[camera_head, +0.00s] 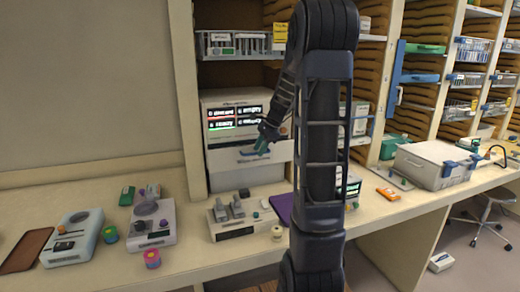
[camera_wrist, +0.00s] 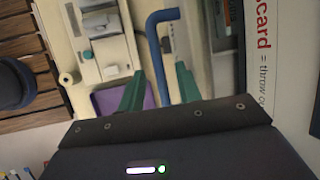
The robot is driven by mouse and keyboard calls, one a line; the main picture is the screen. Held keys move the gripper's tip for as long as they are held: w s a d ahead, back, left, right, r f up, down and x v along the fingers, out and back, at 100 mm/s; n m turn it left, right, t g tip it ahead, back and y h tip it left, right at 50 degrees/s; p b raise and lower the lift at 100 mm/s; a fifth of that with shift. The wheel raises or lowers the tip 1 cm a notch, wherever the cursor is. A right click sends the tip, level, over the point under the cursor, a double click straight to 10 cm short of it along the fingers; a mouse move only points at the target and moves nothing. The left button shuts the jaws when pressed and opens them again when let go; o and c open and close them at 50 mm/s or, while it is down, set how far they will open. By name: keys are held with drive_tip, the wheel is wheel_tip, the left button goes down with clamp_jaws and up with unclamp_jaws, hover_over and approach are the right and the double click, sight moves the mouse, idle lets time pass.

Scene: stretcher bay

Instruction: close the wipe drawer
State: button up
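A white cabinet unit with lit displays (camera_head: 238,110) stands in the shelf bay in the head view. A pale drawer front (camera_head: 225,161) on it juts out below the displays, seemingly partly pulled out. It has a blue handle (camera_head: 252,154). My gripper (camera_head: 263,147) is at this handle, and my arm hides the right side of the unit. In the wrist view, the green fingers of my gripper (camera_wrist: 160,92) are spread apart. The blue bar handle (camera_wrist: 156,55) runs between them, with a visible gap on at least one side. Contact cannot be told.
Below, the counter holds a grey device (camera_head: 240,220), a purple pad (camera_head: 283,207) and two desk instruments (camera_head: 72,238) (camera_head: 152,224). A lidded white box (camera_head: 433,164) stands at the right. A wire basket (camera_head: 233,44) hangs above the unit.

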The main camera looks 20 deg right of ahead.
drive_tip(key=v, duration=1)
drive_tip(key=shift+r, duration=0.3)
drive_tip(key=shift+d, duration=0.1)
